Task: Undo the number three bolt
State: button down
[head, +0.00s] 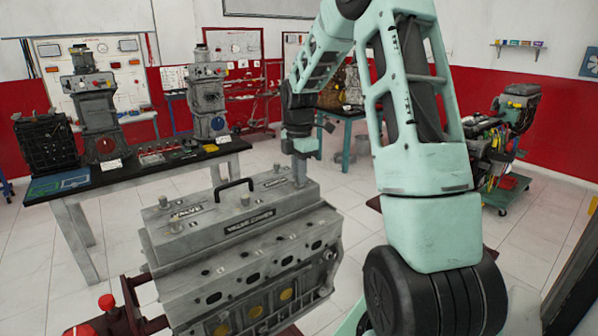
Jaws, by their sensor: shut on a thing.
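A grey engine (240,250) with a valve cover (210,228) stands in front of me. The cover has a black handle (233,185) and several upright grey bolts, such as a front-left bolt (175,226), a front-middle bolt (245,200) and a rear bolt (277,168). My gripper (300,156) points down over the cover's right end. It is shut on a grey upright bolt (299,174) there, whose lower end meets or nearly meets the cover. The bolt's number is too small to read.
A dark workbench (180,162) with engine parts and small tools stands behind left. A red stand (125,312) shows at the engine's lower left. Another engine on a green trolley (500,196) stands at right. Tiled floor (345,185) lies open behind the engine.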

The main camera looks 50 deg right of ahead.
jog(key=c, duration=1.3)
grip_release()
jog(key=shift+c, duration=0.2)
jog(key=shift+r, duration=0.15)
notch_tip(320, 180, up, 17)
jog(key=b, duration=0.3)
jog(key=shift+r, duration=0.1)
